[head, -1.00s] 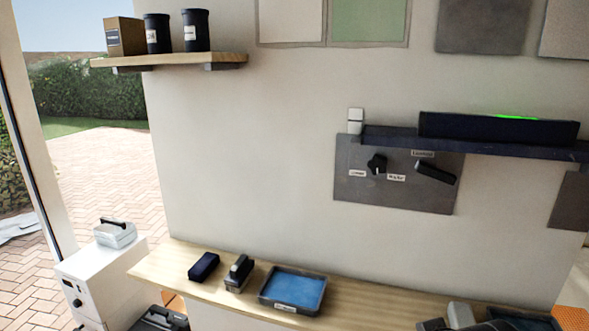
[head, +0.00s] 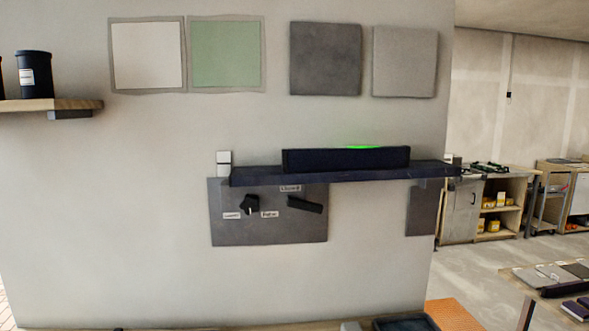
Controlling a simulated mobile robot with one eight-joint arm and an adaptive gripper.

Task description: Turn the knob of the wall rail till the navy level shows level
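The navy level (head: 300,161) lies on the dark wall rail (head: 330,176), with a green glow on its top edge right of its middle. Below the rail is a grey plate (head: 285,231) with a small black knob (head: 250,205) between two white labels. A black lever-like handle (head: 305,205) sits to its right under another label. The label words are too small to read surely. My gripper is not in view.
A small white block (head: 224,163) stands at the rail's left end. Tiles (head: 326,59) hang above. A shelf with dark canisters (head: 34,75) is at the left. A bench edge runs along the bottom. Open floor and work tables (head: 495,205) lie to the right.

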